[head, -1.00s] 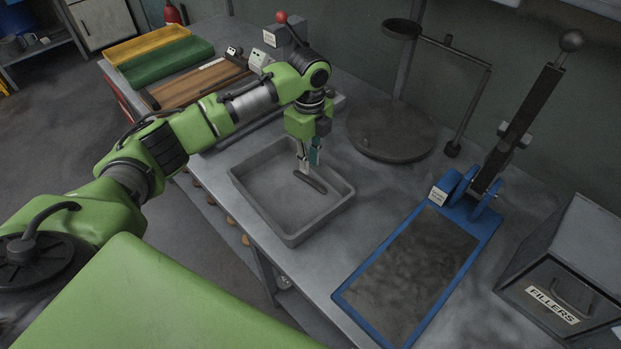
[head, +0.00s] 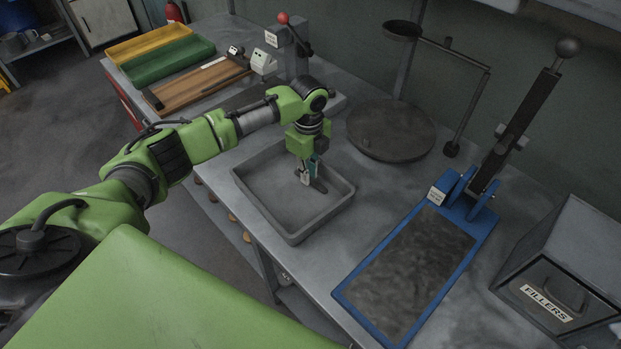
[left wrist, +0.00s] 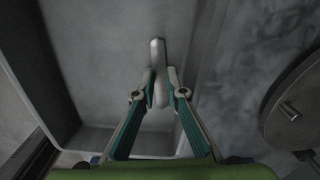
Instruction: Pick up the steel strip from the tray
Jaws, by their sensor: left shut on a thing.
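The grey tray (head: 262,202) stands on the workbench, and my left gripper (head: 308,180) reaches down into it near its right side. My right gripper is in no view.
A round dark plate (head: 392,130) lies behind the tray. A blue-framed press (head: 418,270) stands to the right, with a grey FILLERS box (head: 570,265) beyond it. A wooden board (head: 195,88), a green tray (head: 165,62) and a yellow tray (head: 148,43) lie at the back left.

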